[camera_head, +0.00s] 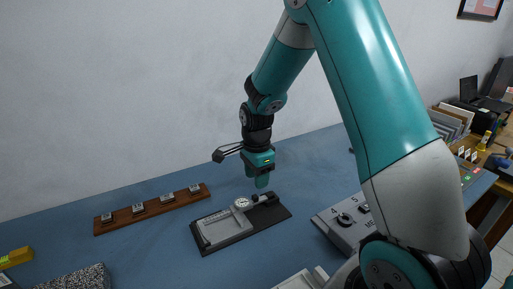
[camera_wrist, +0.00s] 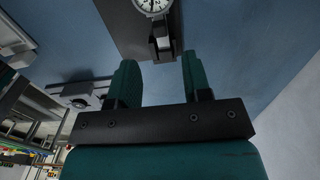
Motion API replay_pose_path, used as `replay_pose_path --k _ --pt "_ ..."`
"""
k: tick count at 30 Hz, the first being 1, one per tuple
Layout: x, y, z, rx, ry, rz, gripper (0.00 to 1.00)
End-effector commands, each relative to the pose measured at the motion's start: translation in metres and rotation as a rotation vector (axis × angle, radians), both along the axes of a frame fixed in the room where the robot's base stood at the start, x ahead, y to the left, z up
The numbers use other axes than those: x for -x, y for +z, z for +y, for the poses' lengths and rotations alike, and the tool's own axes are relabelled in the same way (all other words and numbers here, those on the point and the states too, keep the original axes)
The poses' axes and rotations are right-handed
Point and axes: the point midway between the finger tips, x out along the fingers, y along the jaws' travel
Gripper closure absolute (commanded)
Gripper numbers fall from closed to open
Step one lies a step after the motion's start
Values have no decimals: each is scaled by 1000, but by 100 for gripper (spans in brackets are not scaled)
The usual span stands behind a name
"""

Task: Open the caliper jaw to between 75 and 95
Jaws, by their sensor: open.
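The caliper (camera_head: 228,219) lies on a dark base plate on the blue table, in the middle of the head view. It has a round white dial (camera_head: 242,203) near its right part, and a jaw piece (camera_head: 262,198) at the right end. In the wrist view the dial (camera_wrist: 152,5) is cut by the top edge, and the dark end piece (camera_wrist: 161,45) points down between my fingers. My gripper (camera_head: 262,183) is above the right end of the caliper. Its two teal fingers stand apart in the wrist view (camera_wrist: 158,82), with nothing held between them. The dial reading is too small to read.
A wooden strip (camera_head: 151,211) with several small blocks lies behind the caliper to the left. A grey box with a knob (camera_head: 345,219) stands to the right. A yellow object (camera_head: 16,257) and a speckled block (camera_head: 78,279) are at the front left. Blue table shows between them.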

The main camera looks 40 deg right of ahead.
Motion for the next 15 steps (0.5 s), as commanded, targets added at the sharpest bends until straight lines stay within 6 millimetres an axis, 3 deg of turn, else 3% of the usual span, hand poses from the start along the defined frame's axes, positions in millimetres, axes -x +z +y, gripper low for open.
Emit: replay_pose_path --k 6,15 --pt "-1 58 0 1 0 -7 55" --pt "-1 103 0 0 0 -1 55"
